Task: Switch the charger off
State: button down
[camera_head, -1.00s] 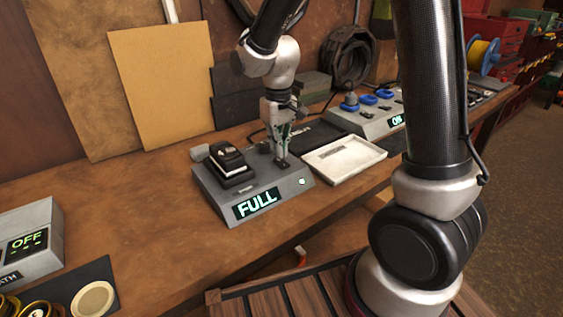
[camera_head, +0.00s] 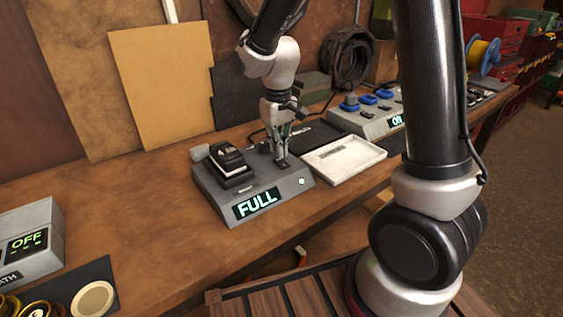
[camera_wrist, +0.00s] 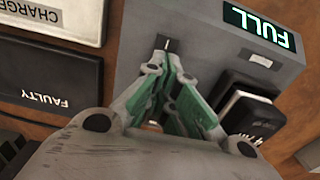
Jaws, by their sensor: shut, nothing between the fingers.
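The charger (camera_head: 225,205) is a grey box on the bench with a lit green "FULL" display (camera_head: 257,203) on its front. It also shows in the wrist view (camera_wrist: 215,40), where its display (camera_wrist: 258,27) is upside down. A black battery (camera_head: 230,165) sits in the dock on its left part. My gripper (camera_head: 282,160) is shut and empty, pointing down at the right part of the charger's top. In the wrist view its fingertips (camera_wrist: 164,44) are at a small dark switch plate with a light mark; whether they touch it I cannot tell.
A white tray (camera_head: 345,158) stands right of the charger and a black "FAULTY" mat (camera_wrist: 50,85) lies nearby. A grey unit with blue knobs (camera_head: 365,115) is behind. An "OFF" box (camera_head: 30,240) stands at left. Bare bench lies between it and the charger.

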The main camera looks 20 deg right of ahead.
aim_at(279, 159)
jog(key=shift+f, duration=1.1)
dwell(0.3)
jog(key=shift+r, duration=3.55)
